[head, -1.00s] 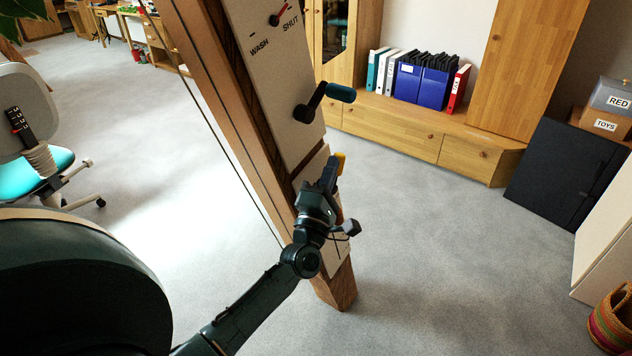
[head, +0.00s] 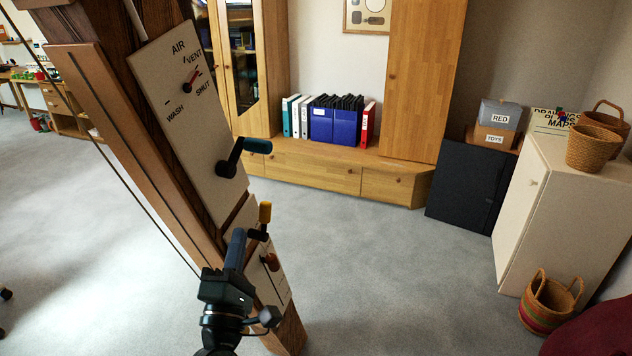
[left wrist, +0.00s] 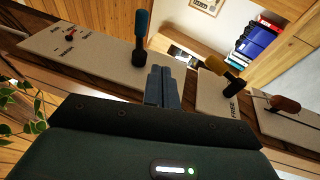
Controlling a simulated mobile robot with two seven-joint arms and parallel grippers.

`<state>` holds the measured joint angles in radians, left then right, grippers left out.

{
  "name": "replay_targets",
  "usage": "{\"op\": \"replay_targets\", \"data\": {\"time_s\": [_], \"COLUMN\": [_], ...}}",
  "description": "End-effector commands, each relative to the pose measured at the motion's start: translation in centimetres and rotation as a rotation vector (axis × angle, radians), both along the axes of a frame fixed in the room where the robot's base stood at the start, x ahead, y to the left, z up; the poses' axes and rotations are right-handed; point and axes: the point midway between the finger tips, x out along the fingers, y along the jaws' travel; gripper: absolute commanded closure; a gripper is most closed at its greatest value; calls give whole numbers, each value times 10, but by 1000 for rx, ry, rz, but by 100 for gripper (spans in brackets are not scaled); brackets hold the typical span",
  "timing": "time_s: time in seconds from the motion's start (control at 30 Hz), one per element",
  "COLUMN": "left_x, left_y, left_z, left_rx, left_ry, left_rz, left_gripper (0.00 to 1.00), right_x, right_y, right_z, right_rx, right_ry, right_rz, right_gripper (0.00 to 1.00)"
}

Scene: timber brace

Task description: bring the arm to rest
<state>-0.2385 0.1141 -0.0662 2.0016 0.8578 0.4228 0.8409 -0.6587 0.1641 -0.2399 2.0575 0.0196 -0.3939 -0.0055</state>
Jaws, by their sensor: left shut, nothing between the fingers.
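My left gripper (head: 237,240) is shut and empty in front of the timber post (head: 180,125), left of and below the yellow-handled lever (head: 264,213). In the left wrist view its closed fingers (left wrist: 163,88) point between the teal-handled crank (left wrist: 141,35) and the yellow lever (left wrist: 228,67), with nothing between them. The crank (head: 240,155) sits on the upper pale panel (head: 165,75). That panel's red pointer (head: 192,80) points up and right, near VENT and SHUT. An orange-brown knob (head: 270,261) sits on the lower panel, partly hidden. My right gripper is not in view.
A wooden cabinet with a low bench (head: 315,174) and binders (head: 335,120) stands behind. At right are a dark flat panel (head: 462,175), a white cabinet (head: 550,200) and a striped basket (head: 548,303).

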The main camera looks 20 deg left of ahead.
Motion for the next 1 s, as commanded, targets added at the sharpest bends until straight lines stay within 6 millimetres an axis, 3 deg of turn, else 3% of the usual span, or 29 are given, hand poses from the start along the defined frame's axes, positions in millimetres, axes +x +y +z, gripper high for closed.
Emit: {"op": "replay_targets", "data": {"time_s": [0.13,0.23,0.4,0.5,0.6,0.7,0.8,1.0], "left_x": [-2,-10,-52,-87,-121,-144,-155,-156], "left_y": [-11,-40,-97,-116,-124,-125,-125,-125], "left_z": [-12,-43,-134,-183,-220,-242,-251,-253], "left_rx": [83,316,922,1257,1521,1694,1775,1790], "left_ry": [55,191,481,602,679,719,734,736], "left_rz": [-12,-48,-175,-270,-360,-424,-456,-461], "left_gripper": [100,100,100,100,100,100,100,100], "right_x": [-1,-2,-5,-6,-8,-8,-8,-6], "right_y": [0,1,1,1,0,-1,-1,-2], "right_z": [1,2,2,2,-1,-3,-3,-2], "right_rx": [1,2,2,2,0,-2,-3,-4], "right_ry": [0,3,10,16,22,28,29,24], "right_rz": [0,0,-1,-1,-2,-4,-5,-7], "right_gripper": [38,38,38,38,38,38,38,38]}}
